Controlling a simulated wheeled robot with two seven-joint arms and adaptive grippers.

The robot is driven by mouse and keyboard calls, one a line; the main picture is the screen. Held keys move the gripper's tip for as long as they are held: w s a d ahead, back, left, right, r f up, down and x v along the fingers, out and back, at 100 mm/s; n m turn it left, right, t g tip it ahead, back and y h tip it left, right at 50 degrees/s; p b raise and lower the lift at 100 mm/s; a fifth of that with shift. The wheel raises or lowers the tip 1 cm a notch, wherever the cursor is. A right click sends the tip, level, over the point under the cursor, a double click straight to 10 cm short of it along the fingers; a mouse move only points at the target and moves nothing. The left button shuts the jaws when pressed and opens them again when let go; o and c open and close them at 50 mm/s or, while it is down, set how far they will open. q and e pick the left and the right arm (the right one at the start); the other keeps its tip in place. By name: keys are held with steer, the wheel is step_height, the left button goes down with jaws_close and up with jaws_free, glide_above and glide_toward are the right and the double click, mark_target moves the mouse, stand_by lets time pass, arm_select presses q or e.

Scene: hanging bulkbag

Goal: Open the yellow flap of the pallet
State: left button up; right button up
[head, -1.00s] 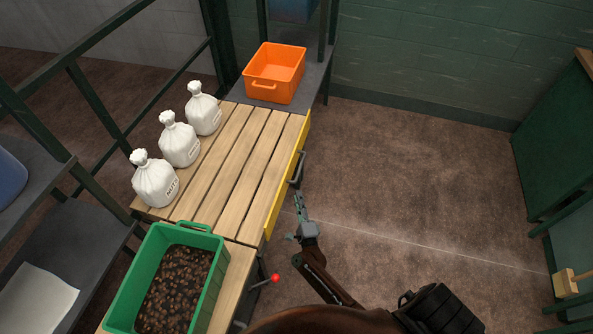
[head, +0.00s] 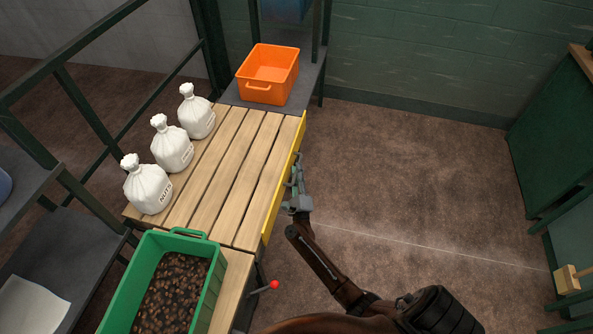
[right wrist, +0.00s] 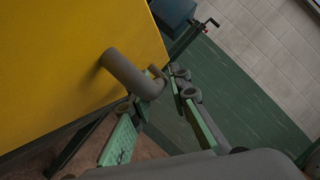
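The yellow flap (head: 284,190) stands upright along the right edge of the slatted wooden pallet top (head: 215,178). It fills the upper left of the right wrist view (right wrist: 70,65), with a grey bar handle (right wrist: 128,75) sticking out from its face. My right gripper (head: 297,178) is beside the flap's outer face in the head view. In the right wrist view its green-padded fingers (right wrist: 157,98) are apart, with the handle's end around the space between their tips; I cannot tell whether they touch it. My left gripper is not in view.
Three white sacks (head: 172,145) stand on the pallet's left side. A green crate of brown nuts (head: 212,295) is at the front, an orange bin (head: 268,75) at the back. A red-knobbed lever (head: 274,285) sticks out below the flap. The floor (head: 410,180) on the right is clear.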

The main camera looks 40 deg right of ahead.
steer(key=shift+w+d, duration=0.15)
steer(key=shift+w, duration=0.1)
steer(key=shift+c, duration=0.5)
jaws_close()
